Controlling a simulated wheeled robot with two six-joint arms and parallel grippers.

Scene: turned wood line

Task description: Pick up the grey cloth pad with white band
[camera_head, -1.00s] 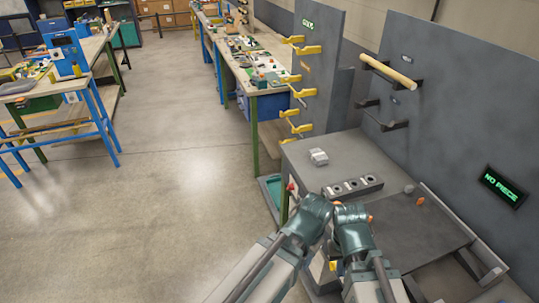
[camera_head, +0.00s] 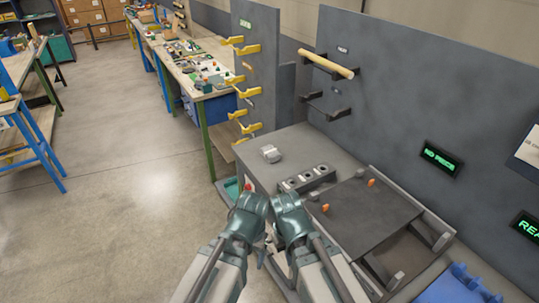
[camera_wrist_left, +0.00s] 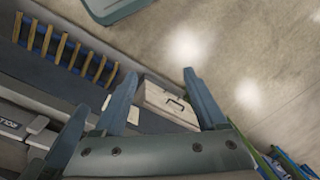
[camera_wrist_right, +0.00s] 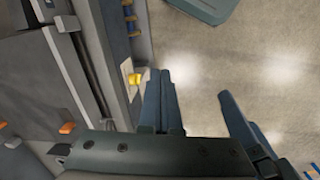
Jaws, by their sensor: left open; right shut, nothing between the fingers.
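The grey cloth pad with a white band (camera_head: 271,153) lies on the far left part of the grey bench top (camera_head: 300,145) in the head view, with nothing on it. I cannot make it out in either wrist view. My left gripper (camera_wrist_left: 160,76) is open and empty, pointing down over the floor side. My right gripper (camera_wrist_right: 160,74) is shut and empty close beside it. In the head view both hands are on the near side of the bench, clearly apart from the pad, and their fingertips are mostly hidden behind my arms.
A block with round holes (camera_head: 306,178) stands just nearer than the pad. A dark tilted plate (camera_head: 365,215) fills the bench's right part. Behind rise a grey panel with a wooden rod (camera_head: 326,64) and a panel with yellow hooks (camera_head: 247,88). Open floor (camera_head: 120,190) lies left.

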